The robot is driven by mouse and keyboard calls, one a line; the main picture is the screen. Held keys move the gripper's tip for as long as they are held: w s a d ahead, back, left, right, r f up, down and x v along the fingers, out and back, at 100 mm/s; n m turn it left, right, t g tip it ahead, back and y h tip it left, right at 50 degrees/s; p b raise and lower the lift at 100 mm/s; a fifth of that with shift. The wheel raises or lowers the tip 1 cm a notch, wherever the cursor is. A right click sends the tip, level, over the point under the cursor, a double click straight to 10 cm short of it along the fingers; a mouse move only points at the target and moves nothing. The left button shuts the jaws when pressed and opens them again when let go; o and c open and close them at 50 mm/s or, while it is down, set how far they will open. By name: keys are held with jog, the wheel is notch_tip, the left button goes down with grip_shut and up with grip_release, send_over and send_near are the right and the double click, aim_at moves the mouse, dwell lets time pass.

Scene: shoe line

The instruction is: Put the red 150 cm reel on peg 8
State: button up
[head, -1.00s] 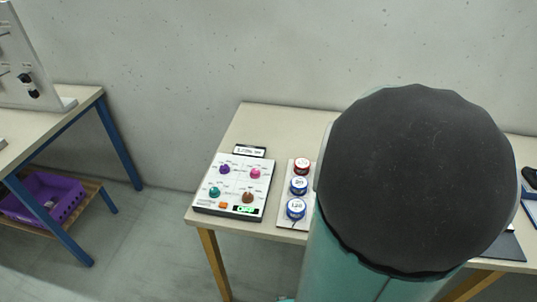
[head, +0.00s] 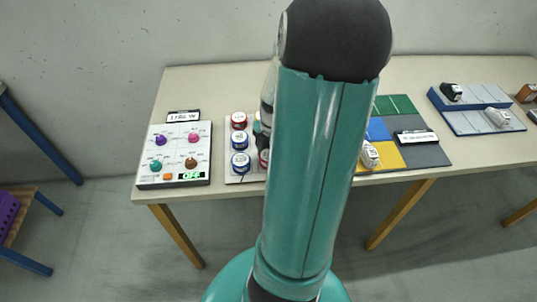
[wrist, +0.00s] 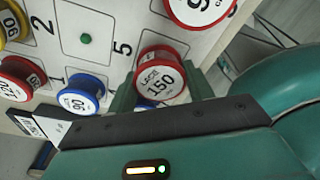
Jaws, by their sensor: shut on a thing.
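In the wrist view, my gripper (wrist: 162,88) is shut on the red 150 reel (wrist: 160,80), with a green finger on each side of it. The reel is over or at the white peg board (wrist: 112,30); I cannot tell whether it still sits on a peg. Printed numbers 1, 2 and 5 show on the board, and a bare green peg (wrist: 86,39) stands between 2 and 5. No 8 can be read. In the head view, my arm hides the gripper and much of the board (head: 232,177).
Around the held reel are a blue reel (wrist: 80,95), a red 120 reel (wrist: 18,78), a yellow reel (wrist: 10,28) and a larger red reel (wrist: 200,8). A knob panel (head: 176,152) stands left of the board. Coloured mats (head: 395,130) and a blue rack (head: 475,108) are on the right.

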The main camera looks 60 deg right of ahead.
jog(key=shift+f, duration=0.5)
jog(key=o, duration=1)
jog(key=shift+c, duration=0.2)
notch_tip(320, 180, up, 13)
jog(key=d, duration=0.1)
jog(key=w+a+r+m+t+h, duration=0.1)
jog(key=w+a+r+m, duration=0.2)
jog(key=a, duration=0.5)
jog(key=w+a+r+m+h, duration=0.2)
jog(key=a+r+m, duration=0.2)
jog(key=a, duration=0.4)
jog(key=s+a+r+m+t, duration=0.1)
jog(key=a+r+m+t, duration=0.1)
jog(key=a+m, duration=0.2)
jog(key=s+a+r+m+t+y, duration=0.1)
jog(key=a+m, duration=0.3)
jog(key=a, duration=0.7)
jog(key=shift+s+a+r+t+y, duration=0.3)
jog(key=shift+s+r+t, duration=0.2)
jog(key=shift+r+t, duration=0.1)
jog(key=shift+d, duration=0.1)
